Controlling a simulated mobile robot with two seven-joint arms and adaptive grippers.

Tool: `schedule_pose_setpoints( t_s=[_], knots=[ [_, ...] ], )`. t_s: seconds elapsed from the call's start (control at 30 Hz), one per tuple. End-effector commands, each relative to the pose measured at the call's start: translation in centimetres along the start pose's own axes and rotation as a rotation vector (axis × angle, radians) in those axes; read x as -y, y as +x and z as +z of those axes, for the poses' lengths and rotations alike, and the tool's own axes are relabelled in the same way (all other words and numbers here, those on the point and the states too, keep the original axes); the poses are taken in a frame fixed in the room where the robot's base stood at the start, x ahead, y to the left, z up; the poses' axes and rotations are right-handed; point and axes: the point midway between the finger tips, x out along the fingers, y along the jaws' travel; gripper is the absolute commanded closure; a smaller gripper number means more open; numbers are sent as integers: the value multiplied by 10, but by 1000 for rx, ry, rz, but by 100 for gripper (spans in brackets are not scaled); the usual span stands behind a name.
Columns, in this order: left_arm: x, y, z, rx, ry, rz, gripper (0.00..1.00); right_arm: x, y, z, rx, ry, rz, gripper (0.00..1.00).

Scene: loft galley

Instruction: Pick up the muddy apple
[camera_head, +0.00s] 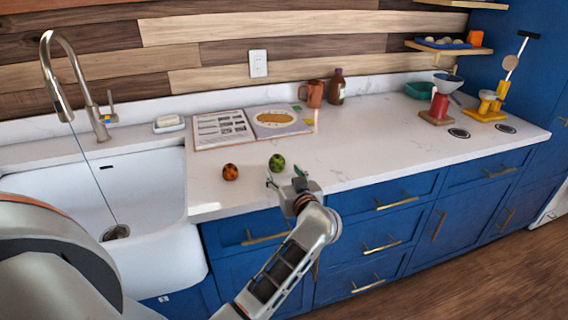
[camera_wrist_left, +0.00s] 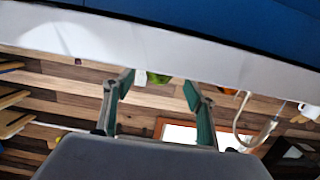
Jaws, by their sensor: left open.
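Two round fruits with dark brown patches sit on the white counter: a green one (camera_head: 277,162) and an orange-red one (camera_head: 230,172) to its left. I cannot tell for certain which is the muddy apple. My left gripper (camera_head: 285,177) is open and empty at the counter's front edge, just in front of the green fruit. In the left wrist view, which appears upside down, the green fruit (camera_wrist_left: 156,78) shows partly between the two spread teal fingers (camera_wrist_left: 158,92), beyond them. A small orange patch (camera_wrist_left: 229,91) shows right of the fingers. My right gripper is not in view.
An open cookbook (camera_head: 222,128) lies behind the fruits, with a brown mug (camera_head: 312,94) and a dark bottle (camera_head: 337,88) further back. The white sink (camera_head: 150,165) and tall faucet (camera_head: 85,85) are on the left.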

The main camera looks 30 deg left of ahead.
Motion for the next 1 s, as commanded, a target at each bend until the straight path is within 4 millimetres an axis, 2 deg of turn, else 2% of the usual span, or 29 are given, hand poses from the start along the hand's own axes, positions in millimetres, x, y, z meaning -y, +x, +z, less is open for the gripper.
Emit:
schedule_pose_setpoints(
  t_s=[0.5,0.63,0.83,0.87,1.0],
  knots=[
    [1,64,1,-5,1,-2,44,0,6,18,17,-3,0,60],
    [0,71,1,-4,0,-1,44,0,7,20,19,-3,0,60],
    [0,71,0,-4,-1,0,44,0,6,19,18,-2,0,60],
    [0,71,0,-4,-1,0,47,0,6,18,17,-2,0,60],
    [0,71,0,-4,-1,0,83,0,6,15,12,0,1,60]
  ],
)
